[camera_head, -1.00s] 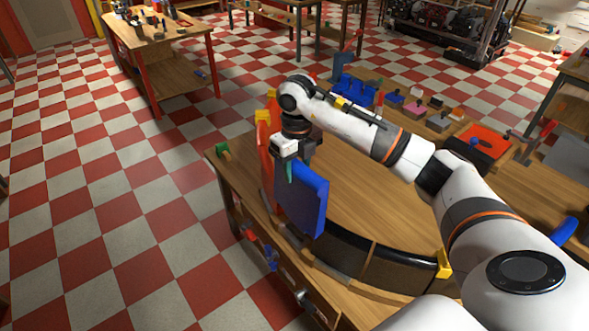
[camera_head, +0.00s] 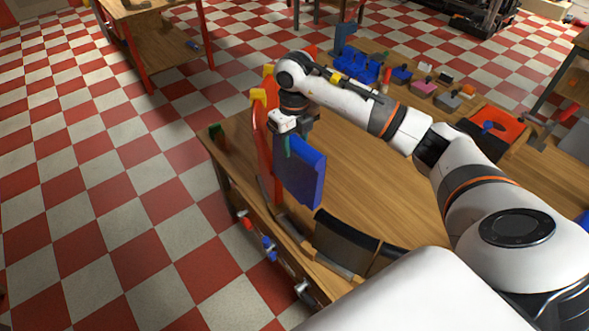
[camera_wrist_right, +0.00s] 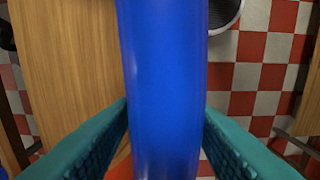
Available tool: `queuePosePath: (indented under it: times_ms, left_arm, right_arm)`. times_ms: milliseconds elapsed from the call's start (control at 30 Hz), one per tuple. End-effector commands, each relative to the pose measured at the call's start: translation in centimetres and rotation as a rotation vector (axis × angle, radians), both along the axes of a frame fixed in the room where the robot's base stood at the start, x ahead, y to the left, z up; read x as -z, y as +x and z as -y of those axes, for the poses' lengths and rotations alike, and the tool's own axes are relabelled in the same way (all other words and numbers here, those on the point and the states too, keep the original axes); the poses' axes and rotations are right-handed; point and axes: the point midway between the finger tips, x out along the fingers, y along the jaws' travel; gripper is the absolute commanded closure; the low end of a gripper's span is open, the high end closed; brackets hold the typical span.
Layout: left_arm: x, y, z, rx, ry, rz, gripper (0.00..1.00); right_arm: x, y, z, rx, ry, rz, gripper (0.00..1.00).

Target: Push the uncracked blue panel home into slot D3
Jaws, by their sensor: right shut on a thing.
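My right gripper (camera_head: 288,140) is shut on a blue panel (camera_head: 305,174) and holds it upright at the curved rim on the wooden table. In the right wrist view, the blue panel (camera_wrist_right: 165,60) stands between the two teal fingers of my right gripper (camera_wrist_right: 165,120). No crack shows on its visible face. The panel is between a red panel (camera_head: 264,150) on its left and a dark panel (camera_head: 345,238) on its right. I cannot make out slot D3's label or whether the panel's lower edge is seated. My left gripper is not in view.
A yellow clip (camera_head: 258,97) sits atop the red panel. The wooden tabletop (camera_head: 365,165) behind the panels is largely clear. My white arm covers the lower right.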

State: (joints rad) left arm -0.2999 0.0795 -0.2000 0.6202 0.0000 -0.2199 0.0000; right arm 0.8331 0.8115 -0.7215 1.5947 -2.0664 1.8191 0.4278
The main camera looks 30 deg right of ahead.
Motion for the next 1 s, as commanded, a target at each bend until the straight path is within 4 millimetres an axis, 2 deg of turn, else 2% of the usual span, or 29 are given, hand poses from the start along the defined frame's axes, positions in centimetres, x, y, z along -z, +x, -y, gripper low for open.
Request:
queuePosePath:
  times_ms: [33, 200, 500, 633, 1000]
  left_arm:
    - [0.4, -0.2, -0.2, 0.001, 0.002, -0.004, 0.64]
    - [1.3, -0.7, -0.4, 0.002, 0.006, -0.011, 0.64]
    - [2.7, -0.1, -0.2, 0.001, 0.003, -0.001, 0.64]
    - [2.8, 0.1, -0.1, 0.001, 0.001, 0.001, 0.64]
    - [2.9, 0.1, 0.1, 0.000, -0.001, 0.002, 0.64]
  right_arm:
    - [1.1, 0.0, 0.0, 0.000, 0.001, -0.002, 0.84]
    - [4.3, 0.0, 0.0, 0.001, 0.001, -0.003, 0.84]
    - [9.6, 0.0, 0.0, 0.001, 0.001, -0.002, 0.84]
    - [10.2, 0.0, 0.0, 0.001, 0.000, 0.001, 0.84]
    - [10.2, 0.1, 0.0, 0.001, -0.002, 0.001, 0.84]
